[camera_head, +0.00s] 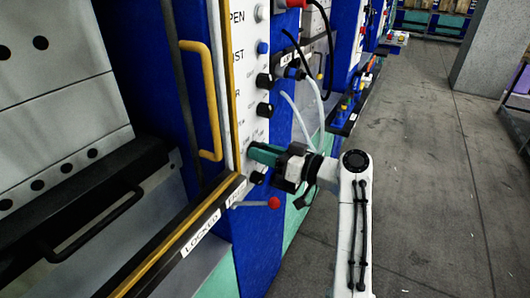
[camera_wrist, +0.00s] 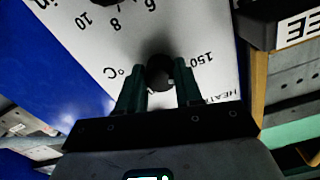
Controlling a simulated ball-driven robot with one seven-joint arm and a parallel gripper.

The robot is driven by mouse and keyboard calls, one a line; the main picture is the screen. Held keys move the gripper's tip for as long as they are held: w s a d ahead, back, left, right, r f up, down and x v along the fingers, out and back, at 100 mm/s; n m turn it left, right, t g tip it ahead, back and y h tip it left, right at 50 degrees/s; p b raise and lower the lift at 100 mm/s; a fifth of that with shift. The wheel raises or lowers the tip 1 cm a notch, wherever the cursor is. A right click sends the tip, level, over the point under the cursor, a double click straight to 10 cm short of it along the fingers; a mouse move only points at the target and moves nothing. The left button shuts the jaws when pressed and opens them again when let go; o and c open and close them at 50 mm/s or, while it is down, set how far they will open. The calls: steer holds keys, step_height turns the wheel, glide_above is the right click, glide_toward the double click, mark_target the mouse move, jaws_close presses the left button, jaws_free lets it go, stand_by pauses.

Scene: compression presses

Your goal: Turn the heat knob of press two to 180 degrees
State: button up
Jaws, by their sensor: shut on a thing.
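In the wrist view, a round black knob (camera_wrist: 160,72) sits on a white panel beside the printed words "HEAT", "°C" and "150". A small pale mark shows at its lower right; I cannot read an exact setting. My gripper (camera_wrist: 160,85) has its two green fingers on either side of this knob, shut on it. In the head view, my gripper (camera_head: 256,151) reaches the lower part of the white press panel (camera_head: 246,60) from the right. Its fingers hide the held knob there. The press number cannot be read.
Other black knobs (camera_head: 264,109) and a blue button (camera_head: 262,48) lie above on the panel. A yellow handle (camera_head: 210,100) stands to the left. A lever with a red ball (camera_head: 274,203) juts out just below my gripper. The grey floor (camera_head: 440,180) at right is clear.

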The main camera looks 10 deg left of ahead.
steer(key=shift+c, duration=1.3)
steer(key=shift+m, duration=0.3)
steer(key=shift+d+r+m+p, duration=0.1)
steer(key=shift+m+p, duration=3.3)
steer(key=shift+m, duration=3.2)
steer(key=shift+r+m+p, duration=0.1)
steer(key=shift+m+p, duration=3.3)
steer(key=shift+m, duration=3.2)
steer(key=shift+f, duration=0.1)
